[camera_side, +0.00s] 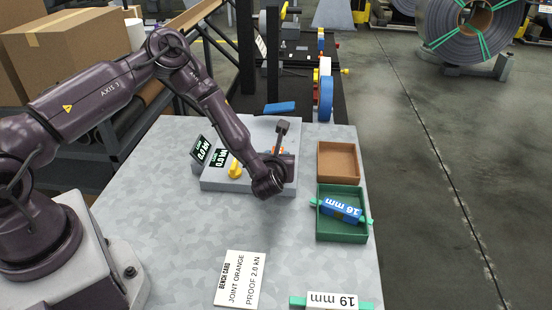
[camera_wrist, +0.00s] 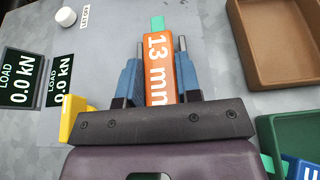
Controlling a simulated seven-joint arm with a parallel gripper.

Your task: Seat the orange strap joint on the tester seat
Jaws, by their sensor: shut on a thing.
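The orange strap joint (camera_wrist: 158,75), marked 13 mm, is between the blue fingers of my gripper (camera_wrist: 160,62) in the wrist view. A green strap end (camera_wrist: 157,23) sticks out beyond it. In the side view my gripper (camera_side: 282,158) is over the right part of the grey tester (camera_side: 222,184), and only a little orange shows there. The tester seat is hidden by my gripper, so I cannot tell whether the joint touches it. Both load displays (camera_side: 219,158) read 0.0 kN. A yellow handle (camera_side: 235,169) stands on the tester.
A brown tray (camera_side: 338,147) is empty. A green tray (camera_side: 342,235) holds a blue 16 mm joint (camera_side: 340,208). A white 19 mm joint (camera_side: 332,301) lies at the front. The bench card (camera_side: 239,279) reads joint orange, proof 2.0 kN. The bench's middle is clear.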

